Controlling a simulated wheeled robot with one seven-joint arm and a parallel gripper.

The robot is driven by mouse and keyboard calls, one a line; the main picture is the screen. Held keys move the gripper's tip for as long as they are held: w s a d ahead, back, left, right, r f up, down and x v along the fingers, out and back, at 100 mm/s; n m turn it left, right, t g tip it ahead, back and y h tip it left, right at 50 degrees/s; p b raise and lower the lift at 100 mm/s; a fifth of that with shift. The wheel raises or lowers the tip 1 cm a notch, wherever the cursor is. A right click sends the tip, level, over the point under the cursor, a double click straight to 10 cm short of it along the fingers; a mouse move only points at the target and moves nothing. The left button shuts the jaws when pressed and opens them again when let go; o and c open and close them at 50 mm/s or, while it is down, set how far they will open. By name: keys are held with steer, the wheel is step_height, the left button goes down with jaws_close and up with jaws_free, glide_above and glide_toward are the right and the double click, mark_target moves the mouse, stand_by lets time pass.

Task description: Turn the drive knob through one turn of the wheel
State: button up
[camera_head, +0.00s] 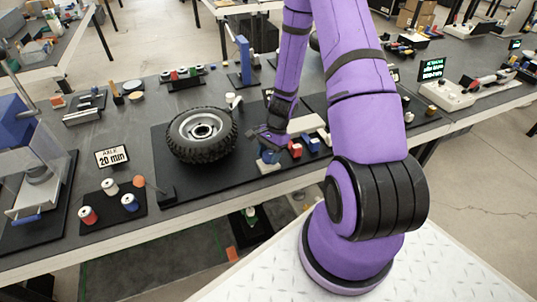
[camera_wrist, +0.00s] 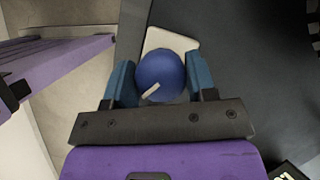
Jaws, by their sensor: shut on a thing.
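The drive knob (camera_wrist: 160,70) is round and blue with a short pale mark on its lower left part. It sits on a small cream base (camera_wrist: 172,38), which also shows in the head view (camera_head: 269,168). My gripper (camera_wrist: 161,76) has one blue finger on each side of the knob and is shut on it. In the head view my gripper (camera_head: 268,150) is over the front edge of the dark mat, hiding most of the knob. The wheel (camera_head: 202,135), a black knobbly tyre with a grey rim, lies flat left of my gripper.
A blue post (camera_head: 243,60) stands behind the wheel.

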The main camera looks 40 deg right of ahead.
steer(key=o, duration=0.9)
steer(key=v, duration=1.1)
steer(key=shift+f, duration=0.1)
steer(key=shift+a, duration=0.1)
